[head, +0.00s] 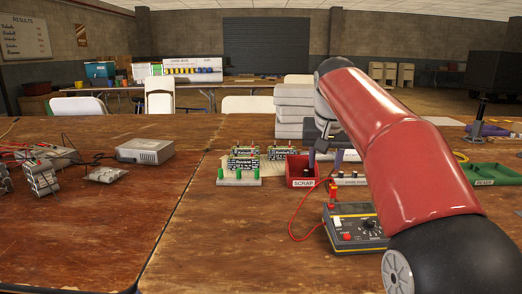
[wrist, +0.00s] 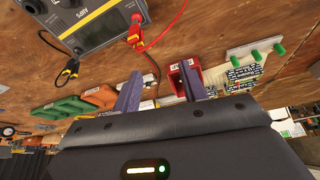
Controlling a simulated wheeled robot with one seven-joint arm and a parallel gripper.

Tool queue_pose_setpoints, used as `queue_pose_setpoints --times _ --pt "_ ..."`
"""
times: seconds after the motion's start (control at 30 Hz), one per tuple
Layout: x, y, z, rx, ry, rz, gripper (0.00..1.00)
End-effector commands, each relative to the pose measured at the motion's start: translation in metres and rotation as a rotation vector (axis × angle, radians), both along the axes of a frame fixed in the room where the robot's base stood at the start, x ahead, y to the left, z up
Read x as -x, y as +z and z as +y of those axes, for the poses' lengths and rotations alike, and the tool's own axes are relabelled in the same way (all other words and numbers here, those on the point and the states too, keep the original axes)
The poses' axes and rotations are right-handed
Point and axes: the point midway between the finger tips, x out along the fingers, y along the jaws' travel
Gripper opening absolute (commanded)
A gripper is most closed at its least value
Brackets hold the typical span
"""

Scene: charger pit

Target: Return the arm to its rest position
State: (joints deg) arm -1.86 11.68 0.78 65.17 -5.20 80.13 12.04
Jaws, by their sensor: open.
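My red arm with black joints reaches in from the right of the head view. My gripper (head: 325,160) hangs over the table near the red scrap bin (head: 302,172). In the wrist view my gripper (wrist: 158,86) has its two purple fingers spread apart with nothing held between them. The red bin also shows in the wrist view (wrist: 184,70), behind the right finger. Part of the gripper is hidden behind my arm in the head view.
A grey meter (head: 350,239) with red plugs and a red cable stands below my arm. Boards on a green-pegged rack (head: 238,182) stand left of the bin. A green tray (head: 491,175) lies at right. A grey box (head: 146,150) stands left. The front middle tabletop is clear.

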Motion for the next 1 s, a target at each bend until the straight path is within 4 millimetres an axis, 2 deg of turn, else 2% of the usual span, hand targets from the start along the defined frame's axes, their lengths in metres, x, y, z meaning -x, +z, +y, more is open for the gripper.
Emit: queue_pose_setpoints --times 0.17,0.27,0.37,0.5,0.6,0.7,0.83,1.0 --pt "0.05 -0.006 -0.002 0.001 0.031 -0.013 0.43" --pt "0.092 -0.019 -0.003 0.003 0.056 -0.025 0.43" --pt "0.137 -0.041 -0.004 0.003 0.082 -0.037 0.43" --pt "0.201 -0.084 -0.005 0.004 0.117 -0.054 0.43" --pt "0.241 -0.119 -0.005 0.004 0.136 -0.065 0.43" --pt "0.272 -0.151 -0.005 0.004 0.151 -0.075 0.43" --pt "0.297 -0.18 -0.005 0.005 0.163 -0.08 0.43" --pt "0.306 -0.192 -0.005 0.005 0.168 -0.082 0.43"
